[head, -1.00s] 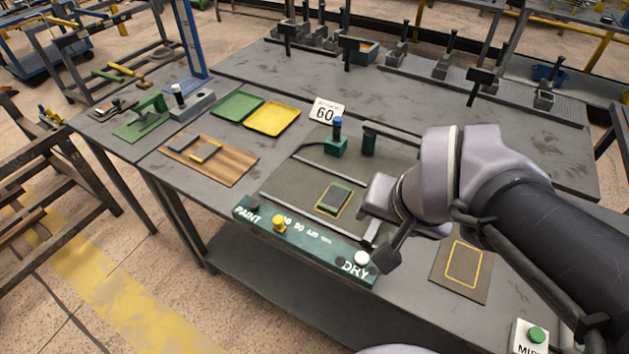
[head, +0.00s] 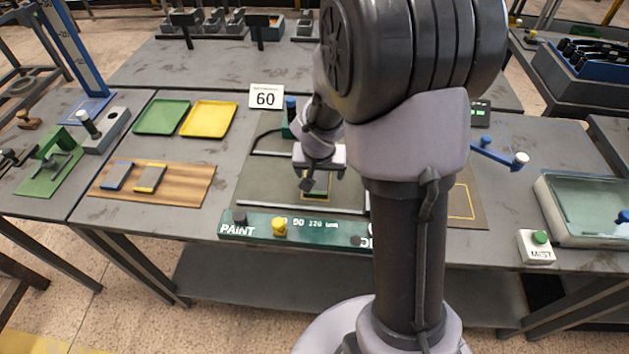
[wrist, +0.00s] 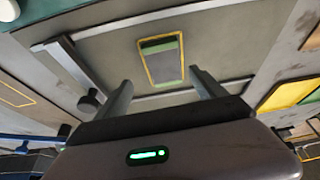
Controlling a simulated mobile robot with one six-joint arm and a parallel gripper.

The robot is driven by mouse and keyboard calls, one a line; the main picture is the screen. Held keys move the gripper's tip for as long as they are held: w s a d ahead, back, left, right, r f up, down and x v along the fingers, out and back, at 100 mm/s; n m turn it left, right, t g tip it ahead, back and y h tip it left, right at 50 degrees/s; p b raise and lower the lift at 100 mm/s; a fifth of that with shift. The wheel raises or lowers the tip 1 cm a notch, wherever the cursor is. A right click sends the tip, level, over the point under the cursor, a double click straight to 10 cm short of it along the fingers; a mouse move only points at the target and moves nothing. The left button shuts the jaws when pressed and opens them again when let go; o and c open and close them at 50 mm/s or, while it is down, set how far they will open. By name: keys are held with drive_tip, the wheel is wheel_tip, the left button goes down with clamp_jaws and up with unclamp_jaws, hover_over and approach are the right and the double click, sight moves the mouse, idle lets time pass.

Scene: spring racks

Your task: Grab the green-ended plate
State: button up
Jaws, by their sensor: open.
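The green-ended plate (wrist: 161,60) is a dark plate with green ends, lying flat inside a yellow outline on the grey work surface. In the head view the plate (head: 316,188) shows only in part, behind my gripper (head: 321,178). My gripper is above the outlined spot. In the wrist view the two fingers of my gripper (wrist: 160,80) are open and empty, with the plate seen beyond and between their tips. The fingers are apart from the plate as far as the wrist view shows; the exact height gap is unclear.
A wooden board (head: 190,196) to the left bears a blue-marked and a yellow-marked plate. A green PAINT panel (head: 300,230) runs along the front edge.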

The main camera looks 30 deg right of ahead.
sight(317, 179)
drive_tip(key=x, duration=0.1)
drive_tip(key=b+x, duration=0.1)
drive_tip(key=x, duration=0.1)
drive_tip(key=b+x, duration=0.1)
drive_tip(key=x, duration=0.1)
drive_tip(key=shift+w+a+f, duration=0.2)
drive_tip(key=shift+w+a, duration=0.1)
drive_tip(key=shift+a, duration=0.05)
drive_tip(key=shift+r, duration=0.2)
drive_tip(key=shift+c, duration=0.2)
clamp_jaws()
